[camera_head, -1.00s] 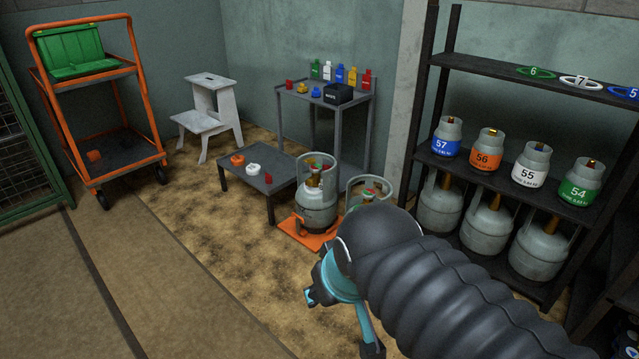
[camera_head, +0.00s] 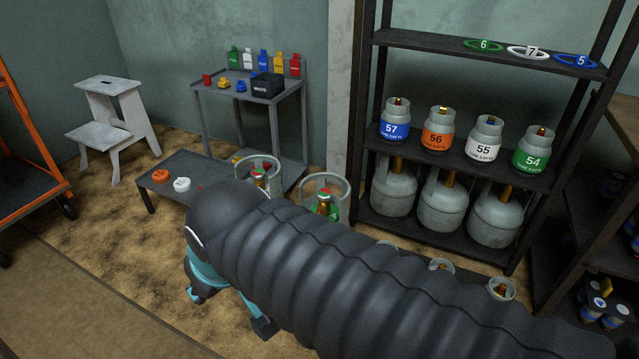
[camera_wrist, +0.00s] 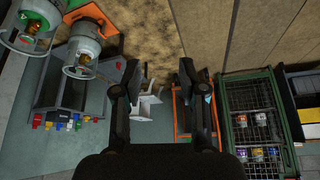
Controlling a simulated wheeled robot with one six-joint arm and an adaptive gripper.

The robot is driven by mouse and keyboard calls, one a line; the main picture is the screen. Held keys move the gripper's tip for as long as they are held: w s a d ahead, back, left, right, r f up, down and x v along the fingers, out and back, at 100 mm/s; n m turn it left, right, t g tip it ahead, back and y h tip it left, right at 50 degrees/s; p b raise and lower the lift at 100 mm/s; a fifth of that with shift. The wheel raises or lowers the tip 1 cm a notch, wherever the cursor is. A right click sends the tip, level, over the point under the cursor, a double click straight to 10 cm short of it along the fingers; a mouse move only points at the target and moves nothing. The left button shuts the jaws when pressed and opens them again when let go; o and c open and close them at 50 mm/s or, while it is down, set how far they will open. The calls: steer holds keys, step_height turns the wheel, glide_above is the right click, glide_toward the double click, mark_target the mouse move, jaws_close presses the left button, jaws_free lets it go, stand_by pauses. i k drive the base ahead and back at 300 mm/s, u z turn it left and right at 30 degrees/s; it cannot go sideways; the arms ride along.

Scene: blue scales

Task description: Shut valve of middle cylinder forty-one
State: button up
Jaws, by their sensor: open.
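No cylinder numbered forty-one can be read. My arm hides much of both. Three smaller cylinder tops, the left one (camera_head: 386,246), the middle one (camera_head: 441,266) and the right one (camera_head: 502,289), show behind my arm; their labels are hidden. My gripper (camera_wrist: 158,85) is open and empty, apart from all cylinders. In the wrist view, two collared cylinders (camera_wrist: 85,58) hang at upper left, seen upside down.
A dark shelf (camera_head: 440,160) holds cylinders 57, 56, 55 and 54. Open floor lies at lower left.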

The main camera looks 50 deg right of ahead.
mark_target(325, 194)
steer(key=z, duration=0.6)
steer(key=i, duration=0.85)
steer(key=z, duration=0.7)
